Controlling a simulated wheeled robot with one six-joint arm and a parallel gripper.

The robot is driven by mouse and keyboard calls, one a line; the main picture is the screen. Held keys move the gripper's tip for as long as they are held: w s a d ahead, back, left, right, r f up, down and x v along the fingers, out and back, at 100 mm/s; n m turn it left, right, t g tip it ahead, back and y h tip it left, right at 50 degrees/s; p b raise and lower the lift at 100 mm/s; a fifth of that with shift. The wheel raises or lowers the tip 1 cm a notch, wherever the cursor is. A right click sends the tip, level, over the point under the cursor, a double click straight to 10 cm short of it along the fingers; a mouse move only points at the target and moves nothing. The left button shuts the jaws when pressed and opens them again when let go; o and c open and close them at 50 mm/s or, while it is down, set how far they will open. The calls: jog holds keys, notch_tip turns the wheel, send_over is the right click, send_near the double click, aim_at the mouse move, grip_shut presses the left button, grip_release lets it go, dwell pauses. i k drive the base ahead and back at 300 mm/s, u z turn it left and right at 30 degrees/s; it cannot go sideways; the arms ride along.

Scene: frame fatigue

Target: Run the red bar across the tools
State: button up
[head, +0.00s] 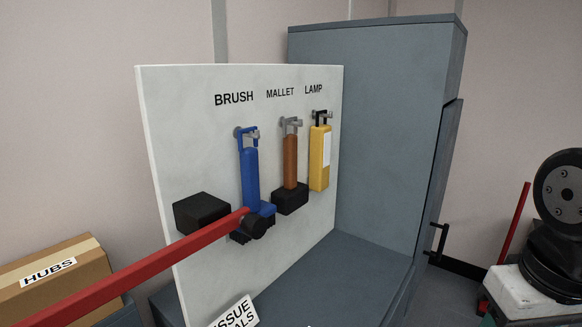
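A red bar (150,264) runs from the lower left foreground to the front of a white board (170,130). Its far end overlaps the lower part of the blue brush in the picture; I cannot tell whether they touch. A black block (202,212) sits on the board left of the brush. My gripper is not in view.
A blue-grey cabinet (390,120) with a dark handle (438,243) stands right of the board. A low grey surface (340,275) lies before the board. A cardboard box (52,280) marked HUBS is at lower left. A white sign (237,313) is partly cut off at the bottom.

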aim_at(61, 314)
jog(key=k, duration=0.5)
jog(key=u, duration=0.55)
jog(key=i, duration=0.35)
jog(key=u, duration=0.7)
